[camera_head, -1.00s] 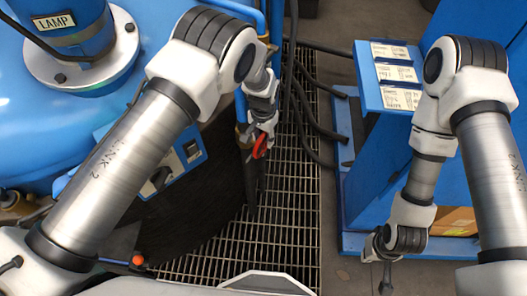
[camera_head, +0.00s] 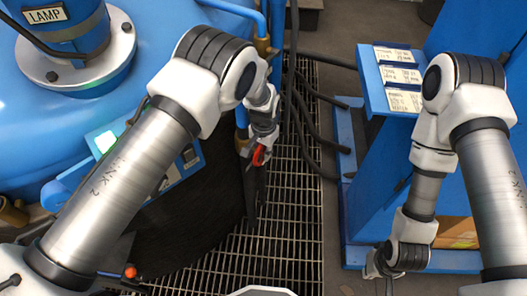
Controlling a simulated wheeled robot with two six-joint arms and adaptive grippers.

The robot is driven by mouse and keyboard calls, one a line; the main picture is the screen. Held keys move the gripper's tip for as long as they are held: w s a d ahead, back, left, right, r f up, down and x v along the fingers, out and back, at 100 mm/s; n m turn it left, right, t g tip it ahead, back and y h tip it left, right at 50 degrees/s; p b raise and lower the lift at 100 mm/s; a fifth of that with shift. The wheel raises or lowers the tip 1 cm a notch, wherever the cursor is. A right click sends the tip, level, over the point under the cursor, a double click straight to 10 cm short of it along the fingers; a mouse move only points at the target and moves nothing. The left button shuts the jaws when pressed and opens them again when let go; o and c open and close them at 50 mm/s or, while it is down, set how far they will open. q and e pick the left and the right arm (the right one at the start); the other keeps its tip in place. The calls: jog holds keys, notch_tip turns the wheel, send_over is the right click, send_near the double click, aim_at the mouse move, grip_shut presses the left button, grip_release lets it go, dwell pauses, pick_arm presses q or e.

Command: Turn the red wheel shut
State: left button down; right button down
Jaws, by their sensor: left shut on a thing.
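The red wheel (camera_head: 259,156) is small and partly hidden. It sits beside the blue pipe at the right side of the big blue tank, above the floor grating. My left gripper (camera_head: 254,172) is at the wheel, shut on it, with its dark fingers pointing down. The fingers and wrist cover part of the wheel, so its angle is hard to tell. My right gripper (camera_head: 385,282) hangs low near the bottom edge, far from the wheel, and its fingertips are cut off by the frame.
The blue tank (camera_head: 30,130) with a LAMP label fills the left. A blue cabinet (camera_head: 375,180) with paper labels stands at the right. Black hoses (camera_head: 305,110) hang close to the right of my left gripper. Metal grating (camera_head: 290,220) covers the floor between.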

pick_arm(q)
jog(key=shift+f+g+b, duration=0.25)
jog(key=shift+g+b, duration=0.05)
jog(key=shift+b, duration=0.3)
jog(key=g+y+b, duration=0.1)
jog(key=b, duration=0.3)
jog(key=g+y+b, duration=0.1)
jog(key=g+b, duration=0.1)
jog(key=b, duration=0.2)
jog(key=g+y+b, duration=0.1)
jog(key=g+b, duration=0.1)
jog(key=b, duration=0.2)
jog(key=shift+s+f+b, duration=0.15)
jog(key=shift+f+b, duration=0.1)
jog(key=shift+b, duration=0.1)
jog(key=shift+a+r+b, duration=0.1)
jog(key=shift+b, duration=0.3)
jog(key=shift+r+g+b, duration=0.3)
jog(key=c, duration=1.1)
grip_release()
